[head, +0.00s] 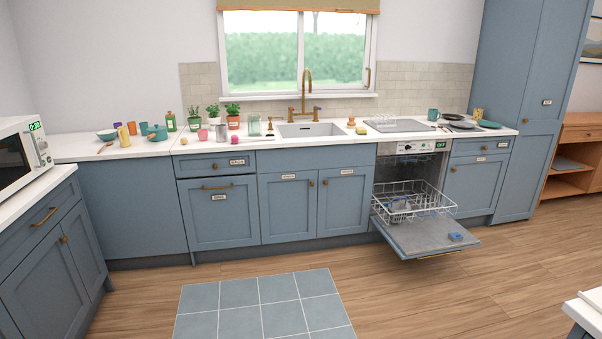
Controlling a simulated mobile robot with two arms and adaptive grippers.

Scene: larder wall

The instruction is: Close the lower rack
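The dishwasher (413,153) stands under the counter at the right, with its door (421,239) folded down. The white wire lower rack (447,204) is pulled out over the open door. A grey cutlery basket appears to sit in its left part, but it is too small to be sure. A small blue item (456,236) lies on the door, at its right side. Neither of my grippers is in the head view.
A tall blue cabinet (524,110) stands right of the dishwasher. The wooden floor (440,290) before the door is clear. A tiled mat (262,308) lies left of it. A white-topped corner (588,308) juts in at bottom right.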

